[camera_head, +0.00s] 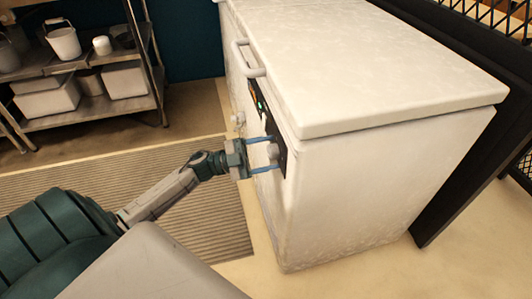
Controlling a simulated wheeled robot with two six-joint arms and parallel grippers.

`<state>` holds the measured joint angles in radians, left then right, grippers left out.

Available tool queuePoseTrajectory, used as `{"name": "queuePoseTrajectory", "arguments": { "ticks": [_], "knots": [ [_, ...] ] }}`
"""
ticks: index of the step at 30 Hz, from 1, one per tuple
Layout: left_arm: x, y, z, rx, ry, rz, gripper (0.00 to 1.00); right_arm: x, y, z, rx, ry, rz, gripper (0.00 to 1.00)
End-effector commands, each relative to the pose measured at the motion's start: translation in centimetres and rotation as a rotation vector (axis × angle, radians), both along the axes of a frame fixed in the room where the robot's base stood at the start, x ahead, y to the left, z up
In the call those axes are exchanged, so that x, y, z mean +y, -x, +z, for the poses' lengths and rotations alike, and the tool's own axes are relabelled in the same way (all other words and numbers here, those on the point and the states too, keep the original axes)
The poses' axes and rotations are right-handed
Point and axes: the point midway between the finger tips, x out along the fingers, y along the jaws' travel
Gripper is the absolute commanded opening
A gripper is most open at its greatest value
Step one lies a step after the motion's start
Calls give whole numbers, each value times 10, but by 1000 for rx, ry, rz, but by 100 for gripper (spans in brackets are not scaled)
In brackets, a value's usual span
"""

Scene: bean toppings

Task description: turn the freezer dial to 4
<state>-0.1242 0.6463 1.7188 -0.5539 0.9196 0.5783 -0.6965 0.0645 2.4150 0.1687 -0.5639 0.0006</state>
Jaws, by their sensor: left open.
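The white chest freezer (345,200) stands at the centre right, with its lid (370,65) closed. A dark control panel with a small green light (261,106) is on its left-facing side. A pale round dial (272,151) sits on the lower part of this panel; its markings are too small to read. My left gripper (264,155) is at the dial with its jaws open, one finger above and one below the dial. I cannot tell whether the fingers touch it. My right gripper is not in view.
A lid handle (243,58) sticks out above the panel. A metal shelf (90,118) with buckets and bins stands at the back left. A striped mat (200,215) lies on the floor left of the freezer. A dark mesh frame (470,170) stands close on its right.

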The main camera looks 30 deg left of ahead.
Motion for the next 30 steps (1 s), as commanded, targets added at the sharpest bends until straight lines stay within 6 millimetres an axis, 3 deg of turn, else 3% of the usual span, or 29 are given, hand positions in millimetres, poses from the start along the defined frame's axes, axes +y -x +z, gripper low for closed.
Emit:
{"name": "queuePoseTrajectory", "arguments": {
  "ticks": [5, 19, 30],
  "knots": [
    [8, 5, -4, 2, -4, 0, 59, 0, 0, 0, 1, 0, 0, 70],
    [75, 51, -28, 4, -2, 0, 59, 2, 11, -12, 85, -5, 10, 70],
    [86, 59, -31, 0, 1, 1, 59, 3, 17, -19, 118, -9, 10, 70]
  ]
}}
